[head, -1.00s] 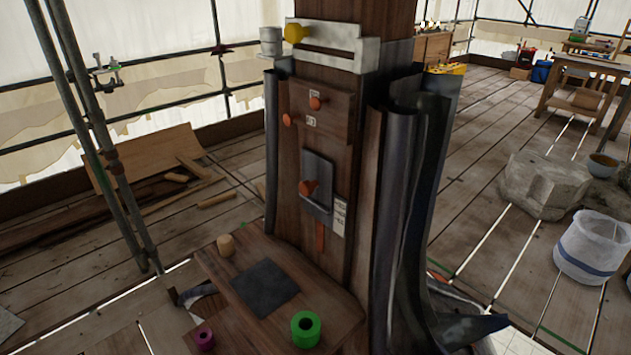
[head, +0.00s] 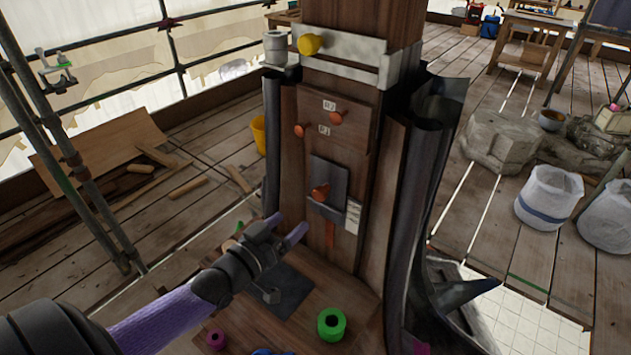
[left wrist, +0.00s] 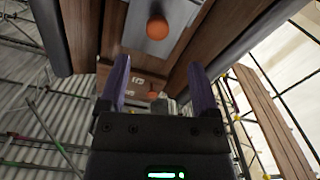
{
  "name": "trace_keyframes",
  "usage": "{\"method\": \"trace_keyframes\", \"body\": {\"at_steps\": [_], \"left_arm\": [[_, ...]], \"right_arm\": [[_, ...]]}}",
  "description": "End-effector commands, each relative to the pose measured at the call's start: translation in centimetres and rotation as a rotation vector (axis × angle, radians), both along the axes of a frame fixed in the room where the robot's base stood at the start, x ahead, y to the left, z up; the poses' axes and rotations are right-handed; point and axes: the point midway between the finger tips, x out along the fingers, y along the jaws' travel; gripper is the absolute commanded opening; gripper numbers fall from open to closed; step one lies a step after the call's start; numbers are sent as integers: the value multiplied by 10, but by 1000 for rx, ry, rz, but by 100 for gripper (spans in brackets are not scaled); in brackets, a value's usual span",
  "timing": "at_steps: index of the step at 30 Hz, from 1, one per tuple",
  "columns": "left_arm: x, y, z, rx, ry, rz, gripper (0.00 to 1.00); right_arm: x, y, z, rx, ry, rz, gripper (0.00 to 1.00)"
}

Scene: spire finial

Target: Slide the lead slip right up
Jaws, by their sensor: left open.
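The lead slip (head: 330,177) is a flat grey plate on the front of the wooden post, with an orange knob (head: 320,193) low on its face. Its lower end meets a grey band (head: 325,210); I cannot tell how far it sits behind it. My left gripper (head: 288,227) is open and empty, just below and left of the slip, apart from it. In the left wrist view the grey plate (left wrist: 185,12) and knob (left wrist: 157,29) show at the top, beyond the open fingers (left wrist: 160,78). My right gripper is not in view.
Dark curled sheets (head: 425,170) flank the post on the right.

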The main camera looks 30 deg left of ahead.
Motion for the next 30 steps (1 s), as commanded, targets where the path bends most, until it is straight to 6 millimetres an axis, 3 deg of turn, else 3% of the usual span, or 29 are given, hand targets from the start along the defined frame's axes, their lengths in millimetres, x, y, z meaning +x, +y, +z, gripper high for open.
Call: {"method": "trace_keyframes", "body": {"at_steps": [2, 13, 18, 26, 30], "left_arm": [[8, 1, 9, -8, -31, 0, 81], [85, -5, 6, -9, -29, 1, 81], [99, -6, 6, -8, -25, 1, 81], [100, -6, 7, -8, -24, 0, 81], [100, -6, 7, -8, -24, 0, 51]], "right_arm": [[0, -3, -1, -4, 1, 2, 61], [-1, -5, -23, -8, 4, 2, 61], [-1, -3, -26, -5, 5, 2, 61], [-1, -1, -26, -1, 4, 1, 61], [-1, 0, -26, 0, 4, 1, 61]]}}
